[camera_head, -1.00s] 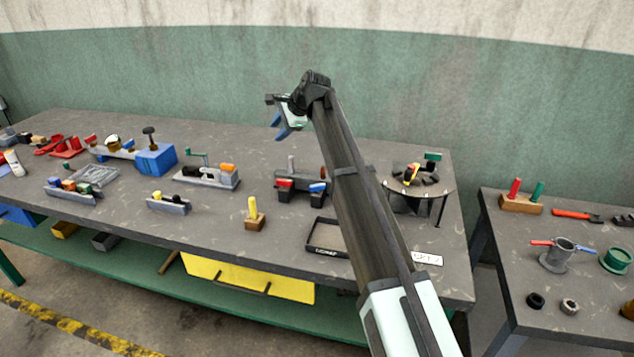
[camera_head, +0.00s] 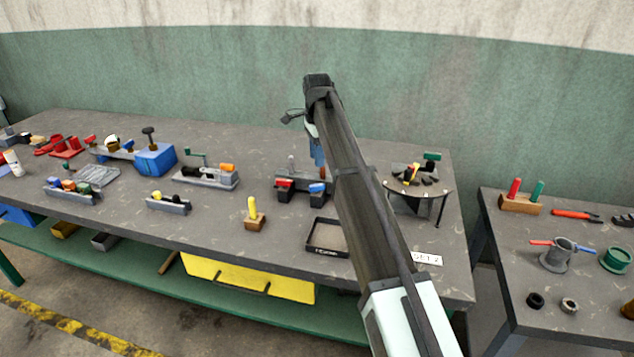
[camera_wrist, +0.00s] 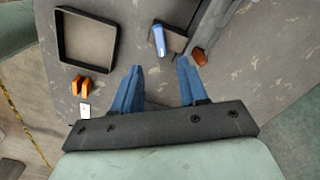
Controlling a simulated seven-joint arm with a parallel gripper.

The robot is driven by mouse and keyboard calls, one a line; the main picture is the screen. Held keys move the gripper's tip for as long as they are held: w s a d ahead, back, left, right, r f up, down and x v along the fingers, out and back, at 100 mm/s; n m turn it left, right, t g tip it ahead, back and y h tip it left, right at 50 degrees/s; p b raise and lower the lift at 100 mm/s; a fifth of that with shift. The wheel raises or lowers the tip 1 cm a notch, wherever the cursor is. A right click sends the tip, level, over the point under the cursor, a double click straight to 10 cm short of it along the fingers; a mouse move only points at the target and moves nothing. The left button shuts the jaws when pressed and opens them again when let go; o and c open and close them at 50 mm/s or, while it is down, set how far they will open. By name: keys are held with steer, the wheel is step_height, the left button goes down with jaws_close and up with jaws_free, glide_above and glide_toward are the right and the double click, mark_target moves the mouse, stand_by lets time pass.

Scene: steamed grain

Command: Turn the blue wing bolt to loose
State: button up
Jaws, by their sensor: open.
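The blue wing bolt (camera_head: 317,188) shows as a small blue piece at the right front of a dark fixture (camera_head: 303,180) in the head view. It also shows in the wrist view (camera_wrist: 159,40), as an upright-looking blue bar on a dark block. My gripper (camera_head: 318,155) hangs above and behind the fixture, its blue fingers pointing down. In the wrist view my gripper (camera_wrist: 160,68) is open and empty. The blue piece lies beyond the gap between the fingertips, apart from them. My arm hides part of the fixture's right side in the head view.
A red piece (camera_head: 284,184) sits on the same fixture, left of the blue one. A brown post (camera_wrist: 200,56) stands close to the right finger. A black tray (camera_head: 326,251) lies in front. A round stand (camera_head: 420,189) is to the right. A yellow-handled block (camera_head: 253,216) is left.

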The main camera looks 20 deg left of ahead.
mark_target(317, 185)
step_height(317, 185, down, 10)
steer(key=shift+r, duration=0.1)
stand_by(0.4)
steer(key=shift+c, duration=0.2)
jaws_close()
